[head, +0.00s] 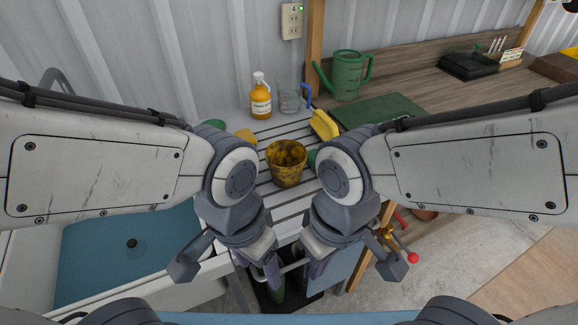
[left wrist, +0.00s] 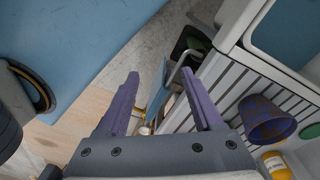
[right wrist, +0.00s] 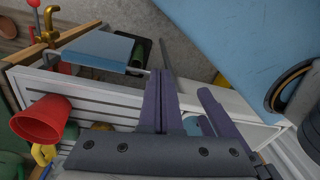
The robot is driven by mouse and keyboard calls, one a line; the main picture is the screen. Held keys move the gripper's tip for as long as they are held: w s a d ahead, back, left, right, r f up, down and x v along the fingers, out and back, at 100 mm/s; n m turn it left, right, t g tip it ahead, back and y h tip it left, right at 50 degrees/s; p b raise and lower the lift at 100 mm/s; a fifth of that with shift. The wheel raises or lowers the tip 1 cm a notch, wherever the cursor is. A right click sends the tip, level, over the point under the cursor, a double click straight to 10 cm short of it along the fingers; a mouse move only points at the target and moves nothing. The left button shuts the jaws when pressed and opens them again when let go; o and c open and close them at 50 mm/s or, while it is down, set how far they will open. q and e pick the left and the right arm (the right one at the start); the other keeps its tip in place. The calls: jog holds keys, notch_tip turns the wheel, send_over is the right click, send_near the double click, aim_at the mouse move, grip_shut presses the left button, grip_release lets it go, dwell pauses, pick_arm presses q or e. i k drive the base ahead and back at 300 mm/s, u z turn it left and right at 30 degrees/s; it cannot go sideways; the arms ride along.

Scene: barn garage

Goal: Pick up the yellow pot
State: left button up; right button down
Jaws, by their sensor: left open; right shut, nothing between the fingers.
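The yellow pot (head: 287,163) stands upright on the slatted white drainboard (head: 268,188), between my two arms. Its wall has dark brown stains. My left gripper (head: 268,272) is open and empty, pointing down in front of the drainboard, nearer to me than the pot. My right gripper (head: 318,268) is shut with nothing in it, beside the left one and also short of the pot. Neither gripper touches the pot.
A sink (head: 130,245) lies left. A red pot (right wrist: 42,120) and brass tap (right wrist: 48,25) show in the right wrist view.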

aim_at(287, 159)
jog(key=u, duration=0.55)
jog(key=k, duration=1.3)
jog(key=z, duration=0.05)
jog(key=i, duration=0.55)
jog(key=z, duration=0.7)
jog(key=i, duration=1.1)
jog(key=u, duration=0.45)
